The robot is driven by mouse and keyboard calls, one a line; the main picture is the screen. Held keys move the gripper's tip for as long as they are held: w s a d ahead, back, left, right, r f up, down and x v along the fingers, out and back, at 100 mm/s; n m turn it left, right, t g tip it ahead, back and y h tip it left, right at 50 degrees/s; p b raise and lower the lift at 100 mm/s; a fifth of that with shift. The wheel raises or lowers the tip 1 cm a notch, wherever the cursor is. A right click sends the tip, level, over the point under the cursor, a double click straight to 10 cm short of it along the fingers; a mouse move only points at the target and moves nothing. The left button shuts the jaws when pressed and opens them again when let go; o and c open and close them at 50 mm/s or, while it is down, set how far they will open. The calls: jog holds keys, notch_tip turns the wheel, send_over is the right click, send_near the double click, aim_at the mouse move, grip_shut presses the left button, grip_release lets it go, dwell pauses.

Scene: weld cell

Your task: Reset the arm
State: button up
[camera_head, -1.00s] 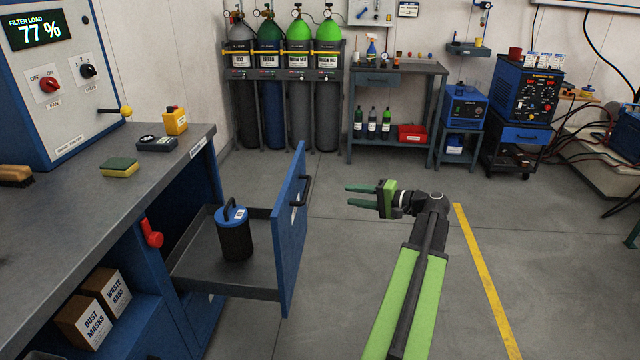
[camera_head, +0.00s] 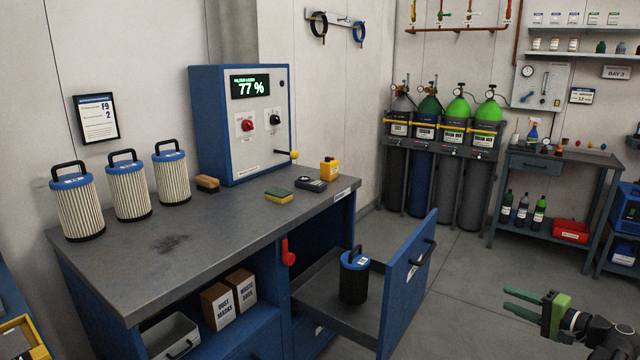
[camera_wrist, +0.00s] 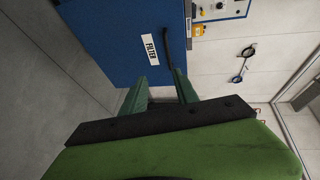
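My gripper (camera_head: 524,304) is at the lower right of the head view, out over the floor and to the right of the open blue drawer (camera_head: 408,285). Its two green fingers are apart with nothing between them. In the wrist view the gripper (camera_wrist: 160,90) also shows its fingers spread, pointing toward the blue drawer front with its FILTER label (camera_wrist: 152,50) and dark handle. A dark filter canister with a blue top (camera_head: 354,278) stands upright inside the drawer.
Gas cylinders (camera_head: 440,180) stand at the back wall. Floor between drawer and gripper is clear.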

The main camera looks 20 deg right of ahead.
jog(key=w+a+f+n+g+y, duration=0.1)
jog(key=w+a+f+n+g, duration=0.3)
jog(key=w+a, duration=0.55)
jog(key=w+a+f+n+g+y, duration=0.15)
jog(key=w+a+f+g, duration=0.35)
jog(key=a, duration=0.9)
jog(key=s+a+f+n+g+h, duration=0.1)
jog(key=a+f+n+g+h, duration=0.15)
jog(key=a, duration=0.75)
jog(key=s+a+f+n+g+h, duration=0.1)
jog(key=s+a+f+n+g, duration=0.2)
jog(key=a, duration=0.7)
jog(key=a+f+n+g+h, duration=0.1)
jog(key=a+f+n+h, duration=0.3)
jog(key=a, duration=0.7)
notch_tip(320, 180, up, 20)
jog(key=y+p, duration=0.1)
jog(key=p, duration=2)
jog(key=shift+r, duration=0.2)
jog(key=shift+m, duration=0.3)
jog(key=shift+c, duration=0.2)
